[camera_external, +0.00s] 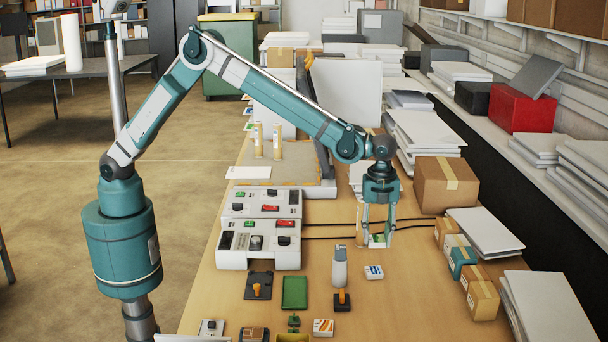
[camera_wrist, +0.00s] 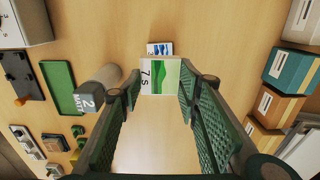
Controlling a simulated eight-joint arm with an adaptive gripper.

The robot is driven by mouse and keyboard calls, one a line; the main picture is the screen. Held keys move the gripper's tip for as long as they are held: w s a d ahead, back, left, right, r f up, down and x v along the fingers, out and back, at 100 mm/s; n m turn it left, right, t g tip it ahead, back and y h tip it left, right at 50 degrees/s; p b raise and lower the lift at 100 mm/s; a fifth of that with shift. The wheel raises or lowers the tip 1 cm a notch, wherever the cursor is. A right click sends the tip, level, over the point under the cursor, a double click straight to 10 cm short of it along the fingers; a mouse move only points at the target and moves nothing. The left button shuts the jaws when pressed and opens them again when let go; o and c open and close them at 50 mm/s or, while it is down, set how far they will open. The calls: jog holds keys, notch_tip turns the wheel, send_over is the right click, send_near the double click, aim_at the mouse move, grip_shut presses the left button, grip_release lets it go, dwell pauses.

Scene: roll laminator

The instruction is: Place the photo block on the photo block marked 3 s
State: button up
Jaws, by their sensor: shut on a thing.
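My gripper (camera_external: 377,236) is shut on a white photo block with a green picture, marked 7 s (camera_wrist: 159,77), in the wrist view. The block sits between the two fingertips (camera_wrist: 160,80); in the external view it shows only small and pale between the fingers. Another white photo block with a blue picture (camera_external: 373,271) lies on the table nearer the camera, apart from my gripper. It also shows just beyond the held block in the wrist view (camera_wrist: 160,48), partly covered; its mark is too small to read surely.
A green tray (camera_external: 294,292) and the laminator's control boxes (camera_external: 260,240) are further left. Small cartons (camera_external: 482,299) line the right. An orange-striped block (camera_external: 323,327) lies in front.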

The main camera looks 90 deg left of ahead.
send_over(374, 271)
jog(key=shift+f, duration=3.1)
jog(key=shift+f, duration=0.1)
jog(key=shift+f+p, duration=0.3)
jog(key=shift+f, duration=1.45)
jog(key=shift+f, duration=0.15)
jog(key=o, duration=0.9)
notch_tip(374, 271, up, 12)
jog(key=shift+r, duration=0.15)
